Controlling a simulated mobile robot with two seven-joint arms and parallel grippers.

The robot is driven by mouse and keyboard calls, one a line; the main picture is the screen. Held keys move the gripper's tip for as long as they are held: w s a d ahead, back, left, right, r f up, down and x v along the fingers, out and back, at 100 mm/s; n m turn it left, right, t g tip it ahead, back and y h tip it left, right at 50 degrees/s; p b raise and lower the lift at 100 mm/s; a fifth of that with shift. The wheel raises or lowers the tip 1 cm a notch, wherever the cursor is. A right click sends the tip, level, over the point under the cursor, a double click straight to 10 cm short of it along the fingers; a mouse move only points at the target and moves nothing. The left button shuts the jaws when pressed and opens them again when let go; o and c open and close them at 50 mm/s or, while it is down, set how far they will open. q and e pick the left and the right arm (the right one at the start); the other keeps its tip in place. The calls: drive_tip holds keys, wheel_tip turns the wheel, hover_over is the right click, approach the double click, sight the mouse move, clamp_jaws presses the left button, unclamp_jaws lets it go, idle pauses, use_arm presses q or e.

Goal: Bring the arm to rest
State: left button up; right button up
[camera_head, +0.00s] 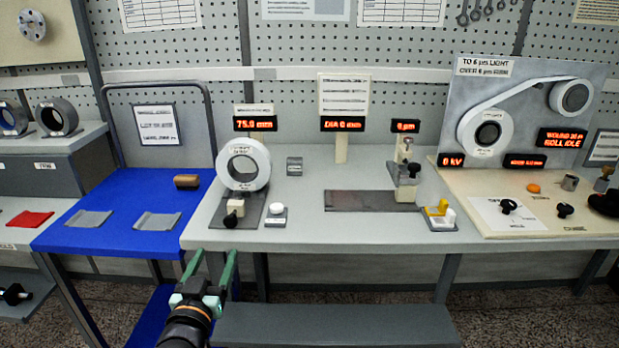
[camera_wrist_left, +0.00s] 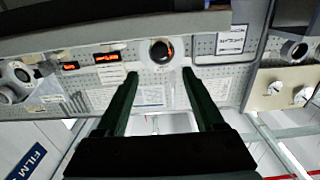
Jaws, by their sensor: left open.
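My left gripper (camera_head: 210,268) is in front of the grey bench's front edge, at the lower left of the head view. Its two green fingers point up and stand apart, with nothing between them. In the left wrist view the fingers (camera_wrist_left: 160,85) are spread and empty too, with the bench and pegboard wall beyond them. My right gripper shows in neither view.
The grey bench (camera_head: 300,222) carries a white ring (camera_head: 243,165) on a stand, displays and small fixtures. A blue table (camera_head: 115,190) with grey cloths is to its left. A winding board (camera_head: 520,110) stands at right. A low grey shelf (camera_head: 335,325) is beneath the bench.

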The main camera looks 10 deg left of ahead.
use_arm(q)
drive_tip(key=s+d+f+m+g+h, duration=0.2)
drive_tip(key=s+d+f+g, duration=0.1)
drive_tip(key=s+d+f, duration=0.4)
drive_tip(key=s+d+f+m+g+h, duration=0.1)
drive_tip(key=s+d+f+g+h, duration=0.15)
drive_tip(key=s+f, duration=0.55)
drive_tip(key=s+d+f+m+g+h, duration=0.2)
drive_tip(key=s+d+f+g, duration=0.15)
drive_tip(key=d+f, duration=0.45)
drive_tip(key=s+a+r+p, duration=0.4)
drive_tip(key=r+p, duration=0.3)
drive_tip(key=p, duration=0.7)
drive_tip(key=shift+a+n+t, duration=0.15)
drive_tip(key=shift+n+t, duration=0.15)
drive_tip(key=shift+t, duration=0.1)
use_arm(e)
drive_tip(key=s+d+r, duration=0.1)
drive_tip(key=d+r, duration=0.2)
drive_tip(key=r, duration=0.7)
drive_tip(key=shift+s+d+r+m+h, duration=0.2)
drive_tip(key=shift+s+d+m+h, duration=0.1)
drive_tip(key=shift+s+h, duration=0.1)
